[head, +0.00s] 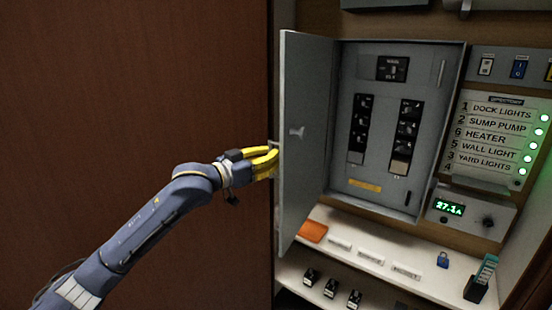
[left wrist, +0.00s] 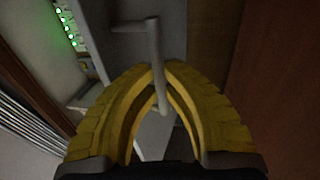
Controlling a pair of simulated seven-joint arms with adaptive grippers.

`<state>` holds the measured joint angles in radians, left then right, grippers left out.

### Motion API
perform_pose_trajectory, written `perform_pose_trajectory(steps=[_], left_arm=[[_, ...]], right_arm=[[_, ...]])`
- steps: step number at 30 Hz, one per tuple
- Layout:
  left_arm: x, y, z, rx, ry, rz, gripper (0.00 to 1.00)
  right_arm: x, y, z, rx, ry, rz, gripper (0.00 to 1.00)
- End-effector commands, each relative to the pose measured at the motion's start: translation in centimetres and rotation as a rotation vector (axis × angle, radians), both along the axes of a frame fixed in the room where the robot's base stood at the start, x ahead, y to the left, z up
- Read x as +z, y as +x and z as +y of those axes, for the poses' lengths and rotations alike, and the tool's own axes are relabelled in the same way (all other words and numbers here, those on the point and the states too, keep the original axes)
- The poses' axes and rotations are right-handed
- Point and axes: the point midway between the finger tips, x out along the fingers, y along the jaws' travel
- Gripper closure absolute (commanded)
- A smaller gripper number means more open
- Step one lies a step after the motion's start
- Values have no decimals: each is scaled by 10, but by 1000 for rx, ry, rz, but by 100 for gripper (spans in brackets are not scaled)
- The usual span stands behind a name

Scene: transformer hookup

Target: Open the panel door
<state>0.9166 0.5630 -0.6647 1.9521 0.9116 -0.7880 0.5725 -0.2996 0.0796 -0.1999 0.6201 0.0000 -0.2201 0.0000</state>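The grey panel door (head: 305,180) stands swung open on the left side of the grey breaker panel (head: 385,195), with a small latch knob (head: 296,132) on the face toward me. The breaker rows inside are exposed. My left gripper (head: 274,158), with yellow fingers, is at the door's left edge, partly hidden behind it. In the left wrist view, the fingers close around the grey bar handle (left wrist: 155,45), with the bar between the fingertips (left wrist: 160,68). My right gripper is in neither view.
A labelled switch list with green lights (head: 500,135) and a meter (head: 448,207) are at right. A brown wall (head: 130,80) fills the left.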

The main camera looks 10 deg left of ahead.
Motion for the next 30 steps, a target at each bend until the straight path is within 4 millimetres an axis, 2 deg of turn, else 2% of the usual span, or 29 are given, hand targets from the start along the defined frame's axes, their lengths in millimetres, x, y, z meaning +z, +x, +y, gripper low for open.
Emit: perform_pose_trajectory(steps=[4,5,6,11,22,30], left_arm=[[-1,0,0,0,1,2,100],[-1,0,0,0,1,2,89],[-1,0,0,0,1,2,85],[-1,0,-1,0,1,1,68],[0,-5,4,0,1,-1,68],[-1,-36,32,1,3,0,68]], right_arm=[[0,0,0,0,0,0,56],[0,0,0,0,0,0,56],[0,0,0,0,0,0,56],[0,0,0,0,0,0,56],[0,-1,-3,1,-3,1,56],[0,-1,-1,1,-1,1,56]])
